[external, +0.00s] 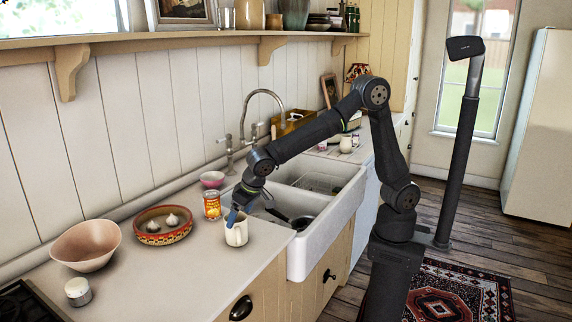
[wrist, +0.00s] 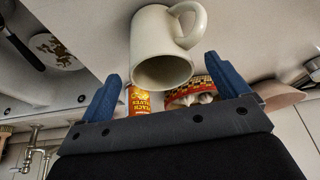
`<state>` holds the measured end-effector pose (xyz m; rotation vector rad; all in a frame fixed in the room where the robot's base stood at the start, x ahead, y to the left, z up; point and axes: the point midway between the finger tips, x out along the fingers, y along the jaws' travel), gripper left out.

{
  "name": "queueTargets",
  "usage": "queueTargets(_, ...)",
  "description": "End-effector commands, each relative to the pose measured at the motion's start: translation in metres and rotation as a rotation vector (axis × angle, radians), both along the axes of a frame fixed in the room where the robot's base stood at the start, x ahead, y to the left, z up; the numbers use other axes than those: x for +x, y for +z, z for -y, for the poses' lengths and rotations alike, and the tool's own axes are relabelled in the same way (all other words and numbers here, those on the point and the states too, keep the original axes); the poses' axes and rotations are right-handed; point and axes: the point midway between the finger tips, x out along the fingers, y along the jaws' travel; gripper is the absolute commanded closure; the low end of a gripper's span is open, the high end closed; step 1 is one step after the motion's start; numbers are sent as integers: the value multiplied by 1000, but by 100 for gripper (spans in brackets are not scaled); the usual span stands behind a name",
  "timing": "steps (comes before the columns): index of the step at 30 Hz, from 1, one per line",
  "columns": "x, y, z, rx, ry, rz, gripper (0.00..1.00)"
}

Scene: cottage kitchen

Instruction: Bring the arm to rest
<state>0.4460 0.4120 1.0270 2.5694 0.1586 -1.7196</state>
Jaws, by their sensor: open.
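My arm reaches over the sink to the counter, and my gripper (external: 234,217) is low beside a cream mug (external: 237,233). In the wrist view my gripper (wrist: 158,90) shows two blue fingers spread wide apart. The mug (wrist: 163,50) shows just beyond and between the fingertips, with its opening facing the camera and its handle to the upper right. No finger is seen closed on it. In the external view a finger overlaps the mug's rim, and I cannot tell whether they touch.
The white sink (external: 318,240) lies right of the mug. A tall faucet (external: 262,96) rises behind.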

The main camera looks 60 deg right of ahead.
Motion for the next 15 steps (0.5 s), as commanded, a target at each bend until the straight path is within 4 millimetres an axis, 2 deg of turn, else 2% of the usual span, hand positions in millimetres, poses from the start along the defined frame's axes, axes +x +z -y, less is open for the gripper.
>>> queueTargets(1,4,-11,0,-2,-1,-2,8)
queueTargets(7,19,-48,-2,-3,0,-2,8)
queueTargets(8,19,-46,-3,0,1,2,8)
queueTargets(9,19,-32,-4,5,0,6,8)
queueTargets(14,19,0,-3,4,1,4,8)
queueTargets(15,21,4,7,3,-3,2,8)
